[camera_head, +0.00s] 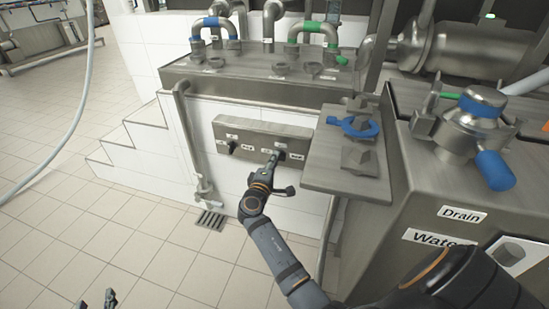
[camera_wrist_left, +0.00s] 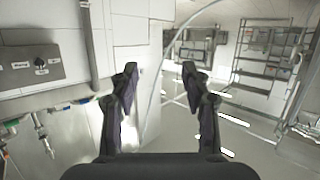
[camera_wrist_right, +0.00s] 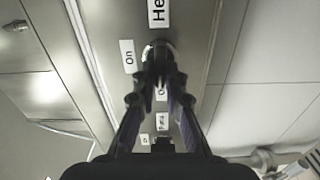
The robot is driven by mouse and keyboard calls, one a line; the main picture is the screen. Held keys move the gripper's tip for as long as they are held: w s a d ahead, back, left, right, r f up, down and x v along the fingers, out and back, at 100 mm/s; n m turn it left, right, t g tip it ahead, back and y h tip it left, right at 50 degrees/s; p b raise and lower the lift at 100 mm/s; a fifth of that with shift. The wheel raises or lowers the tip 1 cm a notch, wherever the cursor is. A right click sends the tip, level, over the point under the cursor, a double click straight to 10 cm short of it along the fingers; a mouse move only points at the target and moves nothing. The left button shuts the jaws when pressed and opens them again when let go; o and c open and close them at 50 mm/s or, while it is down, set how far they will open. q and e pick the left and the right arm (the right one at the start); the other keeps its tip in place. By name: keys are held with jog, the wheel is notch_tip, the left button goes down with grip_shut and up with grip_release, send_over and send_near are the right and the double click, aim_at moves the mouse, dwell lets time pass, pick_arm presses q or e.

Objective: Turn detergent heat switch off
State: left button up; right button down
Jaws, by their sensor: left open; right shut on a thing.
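A steel switch panel (camera_head: 225,131) on the white tiled wall carries two black rotary switches. The left switch (camera_head: 232,147) is free. My right gripper (camera_head: 273,159) is at the right switch, its fingers shut on the switch knob (camera_wrist_right: 160,46) in the right wrist view. The fingers cover most of the knob, so its pointing direction is hard to tell. Beside it are an "On" label (camera_wrist_right: 129,56) and a partly cut-off label starting "He" (camera_wrist_right: 157,12). My left gripper (camera_wrist_left: 160,72) is open and empty, away from the panel; its tips show at the head view's bottom left (camera_head: 110,298).
A steel shelf with blue and green pipes (camera_head: 262,75) sits above the panel. To the right are a small steel ledge with a blue-handled valve (camera_head: 354,127) and a large machine (camera_head: 440,185). A vertical pipe (camera_head: 190,145) stands left. The tiled floor at left is clear.

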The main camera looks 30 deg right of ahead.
pick_arm(q)
jog(key=shift+s+d+f+g, duration=0.1)
jog(key=shift+s+f+g, duration=0.3)
jog(key=shift+f, duration=0.4)
jog(key=shift+s+a+f+g, duration=0.1)
jog(key=shift+s+f+g, duration=0.35)
jog(key=shift+f, duration=0.3)
jog(key=shift+s+d+f+g, duration=0.1)
jog(key=shift+s+f+g, duration=0.3)
jog(key=shift+f, duration=0.4)
pick_arm(e)
jog(key=shift+w+n, duration=0.1)
jog(key=shift+n, duration=0.4)
jog(key=c, duration=1.4)
grip_release()
